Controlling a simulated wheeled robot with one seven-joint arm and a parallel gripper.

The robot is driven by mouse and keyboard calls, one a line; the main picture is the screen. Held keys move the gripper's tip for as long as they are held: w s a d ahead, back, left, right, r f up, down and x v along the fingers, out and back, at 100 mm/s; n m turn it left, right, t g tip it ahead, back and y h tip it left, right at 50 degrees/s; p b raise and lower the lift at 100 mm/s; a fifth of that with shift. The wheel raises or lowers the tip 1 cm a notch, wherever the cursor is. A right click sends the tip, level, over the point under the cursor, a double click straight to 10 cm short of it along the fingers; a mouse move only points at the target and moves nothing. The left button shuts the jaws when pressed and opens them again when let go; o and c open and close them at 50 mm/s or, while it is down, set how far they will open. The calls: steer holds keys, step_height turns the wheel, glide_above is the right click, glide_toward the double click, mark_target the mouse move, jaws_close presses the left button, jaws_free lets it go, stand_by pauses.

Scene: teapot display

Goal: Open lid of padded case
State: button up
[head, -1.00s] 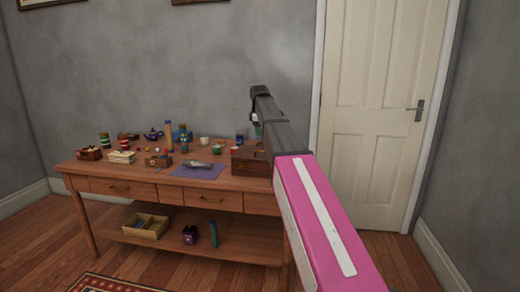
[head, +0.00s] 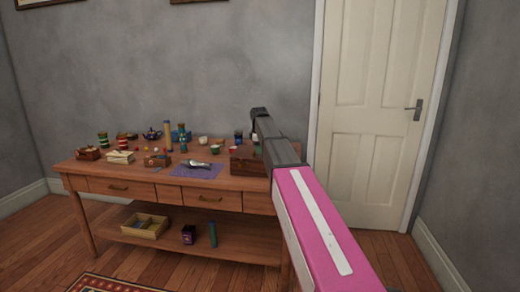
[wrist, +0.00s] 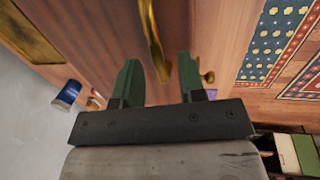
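A brown wooden case (head: 244,163) stands at the right end of the table, partly hidden by my arm. I take it for the padded case, but no padding shows. The handle shows beyond and between the fingertips; contact cannot be told. In the head view the gripper's fingers are hidden behind my arm.
The wooden table (head: 226,199) holds many small things: cups, jars, a blue teapot (head: 152,134) and a purple mat (head: 197,171) with a metallic item, left of the case. A yellow tray (head: 145,227) sits on the lower shelf. A door (head: 380,110) is at right.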

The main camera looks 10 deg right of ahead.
jaws_close()
